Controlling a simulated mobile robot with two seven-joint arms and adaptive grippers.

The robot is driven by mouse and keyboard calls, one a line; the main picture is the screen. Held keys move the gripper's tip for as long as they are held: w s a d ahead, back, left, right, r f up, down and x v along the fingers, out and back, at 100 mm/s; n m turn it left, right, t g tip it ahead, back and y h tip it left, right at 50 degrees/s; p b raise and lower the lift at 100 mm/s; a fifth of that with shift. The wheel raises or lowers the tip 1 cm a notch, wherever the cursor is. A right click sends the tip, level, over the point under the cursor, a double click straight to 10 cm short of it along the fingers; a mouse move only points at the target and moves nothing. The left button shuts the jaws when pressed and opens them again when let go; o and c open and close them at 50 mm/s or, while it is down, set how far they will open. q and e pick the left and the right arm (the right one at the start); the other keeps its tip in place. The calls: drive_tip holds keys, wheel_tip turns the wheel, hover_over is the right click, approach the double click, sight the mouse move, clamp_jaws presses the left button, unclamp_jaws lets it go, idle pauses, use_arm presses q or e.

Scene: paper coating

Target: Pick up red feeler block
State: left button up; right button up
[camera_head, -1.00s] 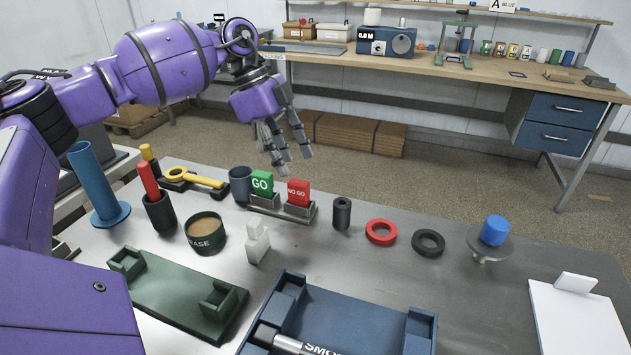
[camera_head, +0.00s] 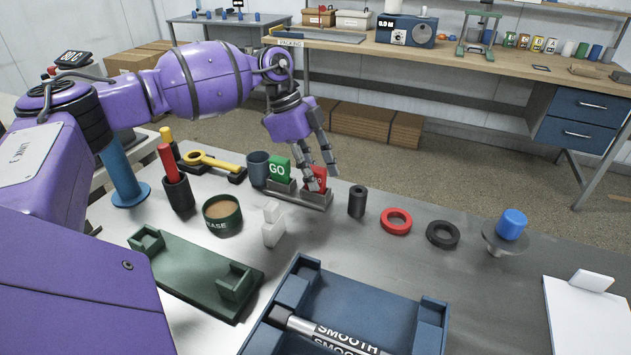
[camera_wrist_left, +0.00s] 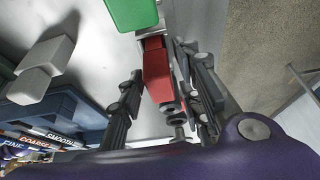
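The red NO GO feeler block (camera_head: 317,180) stands in a grey holder (camera_head: 312,200), beside the green GO block (camera_head: 279,170). My left gripper (camera_head: 319,181) is over the red block, with its fingers pointing down and partly hiding the block's front. In the left wrist view the red block (camera_wrist_left: 157,75) lies between the two fingers of the left gripper (camera_wrist_left: 160,88). A gap shows between the block and the left-hand finger, so the gripper is open around it. The green block (camera_wrist_left: 130,12) is just past the fingertips at the top. My right gripper is not in view.
A dark cup (camera_head: 259,167) stands left of the holder. A black cylinder (camera_head: 357,201), a red ring (camera_head: 396,221) and a black ring (camera_head: 442,234) lie to the right.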

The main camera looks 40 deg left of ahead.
use_arm(q)
clamp_jaws()
drive_tip(key=shift+r, duration=0.15)
